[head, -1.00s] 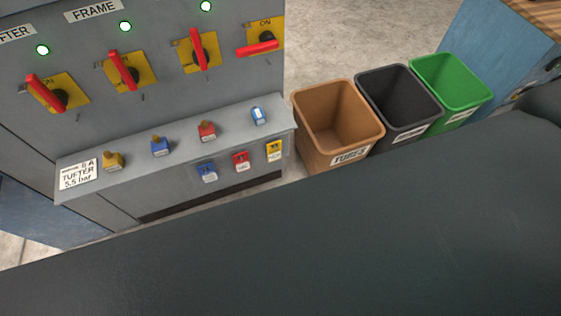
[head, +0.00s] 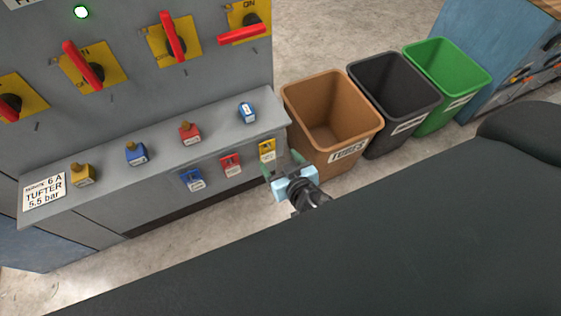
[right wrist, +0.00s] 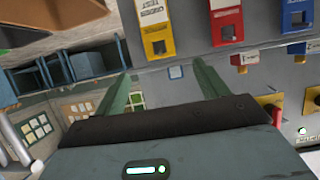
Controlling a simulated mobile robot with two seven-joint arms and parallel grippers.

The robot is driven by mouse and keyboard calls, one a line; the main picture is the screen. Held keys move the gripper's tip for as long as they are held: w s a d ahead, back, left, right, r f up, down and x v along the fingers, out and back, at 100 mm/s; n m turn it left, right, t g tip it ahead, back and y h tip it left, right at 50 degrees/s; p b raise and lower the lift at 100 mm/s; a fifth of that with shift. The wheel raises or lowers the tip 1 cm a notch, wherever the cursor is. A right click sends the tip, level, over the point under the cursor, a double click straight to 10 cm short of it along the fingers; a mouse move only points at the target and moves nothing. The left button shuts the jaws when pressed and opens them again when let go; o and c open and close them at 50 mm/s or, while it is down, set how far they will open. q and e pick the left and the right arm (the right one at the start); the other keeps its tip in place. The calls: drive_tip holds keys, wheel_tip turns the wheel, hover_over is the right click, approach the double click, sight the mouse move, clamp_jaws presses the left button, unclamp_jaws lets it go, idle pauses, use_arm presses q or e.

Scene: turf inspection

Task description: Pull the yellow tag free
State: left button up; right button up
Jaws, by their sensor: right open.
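The yellow tag (head: 267,150) hangs on the front edge of the grey cabinet's ledge, at the right end of a row with a red tag (head: 231,165) and a blue tag (head: 194,180). My right gripper (head: 282,164) is open and empty, just below and beside the yellow tag in the head view. In the right wrist view the yellow tag (right wrist: 157,28) is beyond the open green fingers (right wrist: 160,70), near the top and between their tips sideways. A gap seems to remain; contact is not visible. My left gripper is not in view.
The grey ledge (head: 215,135) carries several coloured padlock-like blocks, with red rotary switches (head: 83,66) above. An open brown bin (head: 365,128) stands close right of my right gripper, with black (head: 400,85) and green (head: 455,70) bins beyond.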

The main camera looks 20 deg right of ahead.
sight(267, 142)
drive_tip(key=shift+x, duration=3.8)
drive_tip(key=c, duration=1.1)
drive_tip(key=shift+r, duration=0.25)
drive_tip(key=shift+r, duration=0.25)
drive_tip(key=shift+s, duration=1.95)
drive_tip(key=shift+s+d, duration=0.15)
drive_tip(key=shift+s, duration=2.3)
